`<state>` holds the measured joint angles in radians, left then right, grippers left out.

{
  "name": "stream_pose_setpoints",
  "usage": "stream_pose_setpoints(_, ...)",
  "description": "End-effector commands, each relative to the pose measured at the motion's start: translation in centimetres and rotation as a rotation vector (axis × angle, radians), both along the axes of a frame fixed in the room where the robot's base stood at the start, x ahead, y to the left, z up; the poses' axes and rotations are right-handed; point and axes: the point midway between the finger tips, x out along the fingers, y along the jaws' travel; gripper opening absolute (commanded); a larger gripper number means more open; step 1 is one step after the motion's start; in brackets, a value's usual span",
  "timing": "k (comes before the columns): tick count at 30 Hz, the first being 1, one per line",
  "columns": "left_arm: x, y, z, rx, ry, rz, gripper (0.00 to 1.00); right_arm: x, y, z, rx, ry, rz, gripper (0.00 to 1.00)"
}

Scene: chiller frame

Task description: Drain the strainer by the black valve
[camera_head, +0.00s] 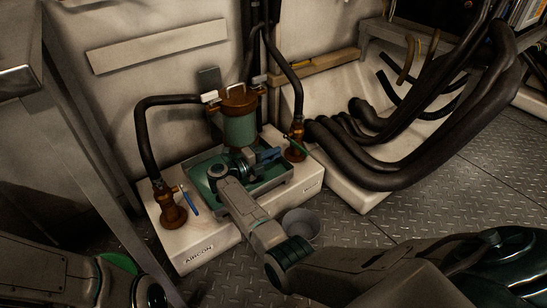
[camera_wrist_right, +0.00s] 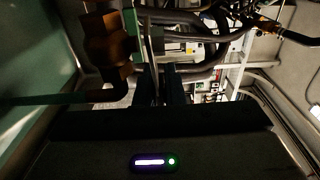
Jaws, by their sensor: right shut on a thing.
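The strainer (camera_head: 240,131) is a green cylinder with a brown lid, standing over a green tray (camera_head: 203,178) on a white plinth. In the right wrist view its green side (camera_wrist_right: 35,60) fills the left edge, with a brown fitting (camera_wrist_right: 108,45) near it. My right gripper (camera_head: 268,156) is at the strainer's foot, above the tray. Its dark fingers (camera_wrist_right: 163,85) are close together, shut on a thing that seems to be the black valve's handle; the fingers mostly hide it. My left arm shows at lower left, its gripper out of view.
Brown valves flank the strainer, one with a blue handle (camera_head: 190,202), one with a green handle (camera_head: 300,145). The plinth (camera_head: 195,248) is marked AIRCON. A grey bucket (camera_head: 301,226) stands on the floor beside it. Thick black hoses (camera_head: 400,170) fill the right. A metal frame (camera_head: 82,125) stands left.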

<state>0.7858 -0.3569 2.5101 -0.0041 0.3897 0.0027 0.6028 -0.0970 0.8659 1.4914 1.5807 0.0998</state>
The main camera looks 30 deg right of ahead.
Motion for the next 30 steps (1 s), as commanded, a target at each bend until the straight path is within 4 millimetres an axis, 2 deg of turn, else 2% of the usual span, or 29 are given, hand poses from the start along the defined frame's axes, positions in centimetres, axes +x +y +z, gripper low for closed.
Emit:
stream_pose_setpoints(12, 0.2, 0.0, -1.9, 0.005, 0.018, -0.011, 0.31, -0.3, 0.7, 0.0, 0.0, -0.004, -0.116, 0.0)
stream_pose_setpoints(28, 0.4, -0.1, -2.0, 0.007, 0.029, -0.012, 0.31, -0.4, 0.8, 0.2, 0.0, -0.002, -0.14, 0.0)
stream_pose_setpoints(30, 0.4, -0.1, -2.0, 0.007, 0.028, -0.012, 0.31, -0.4, 0.8, 0.2, 0.001, -0.002, -0.139, 0.19)
